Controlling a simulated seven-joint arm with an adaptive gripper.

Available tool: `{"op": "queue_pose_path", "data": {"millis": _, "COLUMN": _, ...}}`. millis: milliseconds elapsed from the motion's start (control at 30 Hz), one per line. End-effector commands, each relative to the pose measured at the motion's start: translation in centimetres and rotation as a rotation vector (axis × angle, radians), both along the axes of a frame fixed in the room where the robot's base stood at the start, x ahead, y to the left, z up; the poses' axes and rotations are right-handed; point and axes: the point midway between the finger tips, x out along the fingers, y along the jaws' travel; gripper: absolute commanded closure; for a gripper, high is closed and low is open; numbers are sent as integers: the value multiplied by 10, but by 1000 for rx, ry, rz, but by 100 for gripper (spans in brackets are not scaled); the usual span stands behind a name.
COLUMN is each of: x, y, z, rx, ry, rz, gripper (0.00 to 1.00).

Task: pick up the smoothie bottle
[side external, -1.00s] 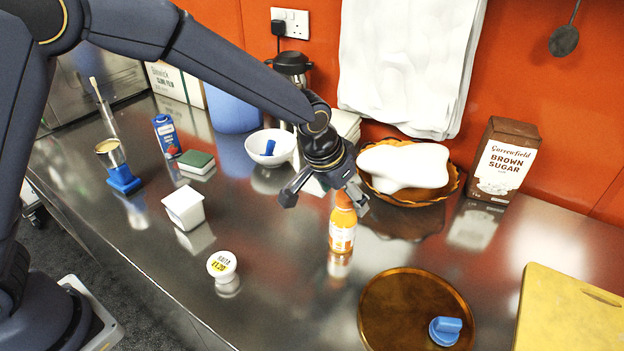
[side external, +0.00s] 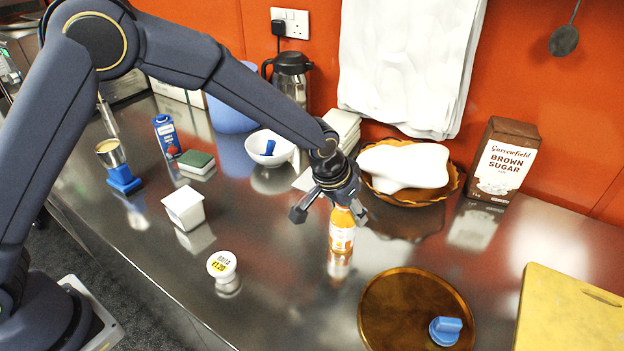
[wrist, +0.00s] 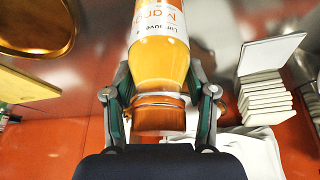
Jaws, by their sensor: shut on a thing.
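The smoothie bottle (side external: 342,236) is orange with a white label and stands upright on the steel counter. In the wrist view the bottle (wrist: 160,55) lies between the two fingers, with its orange cap toward my palm. My gripper (side external: 329,210) is over the top of the bottle, pointing down. In the wrist view my gripper (wrist: 160,97) is shut on the bottle around its cap and neck. The cap is hidden by my gripper in the side view.
A round brown tray (side external: 385,315) with a blue object (side external: 445,330) is at the front right. A brown basket (side external: 415,198) holding a white piece is behind the bottle.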

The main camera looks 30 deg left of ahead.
Motion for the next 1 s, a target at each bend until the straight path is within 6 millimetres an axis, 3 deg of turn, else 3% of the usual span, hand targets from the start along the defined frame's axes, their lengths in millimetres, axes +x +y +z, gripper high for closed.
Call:
{"op": "queue_pose_path", "data": {"millis": 33, "x": 0, "y": 0, "z": 0, "rx": 0, "ry": 0, "rz": 0, "gripper": 57}}
{"op": "queue_pose_path", "data": {"millis": 367, "x": 0, "y": 0, "z": 0, "rx": 0, "ry": 0, "rz": 0, "gripper": 91}}
{"op": "queue_pose_path", "data": {"millis": 767, "x": 1, "y": -1, "z": 11, "rx": -2, "ry": -3, "rz": 0, "gripper": 91}}
{"op": "queue_pose_path", "data": {"millis": 900, "x": 1, "y": -1, "z": 32, "rx": -3, "ry": -5, "rz": -1, "gripper": 91}}
{"op": "queue_pose_path", "data": {"millis": 1000, "x": -15, "y": 5, "z": 53, "rx": -3, "ry": -5, "rz": -2, "gripper": 91}}
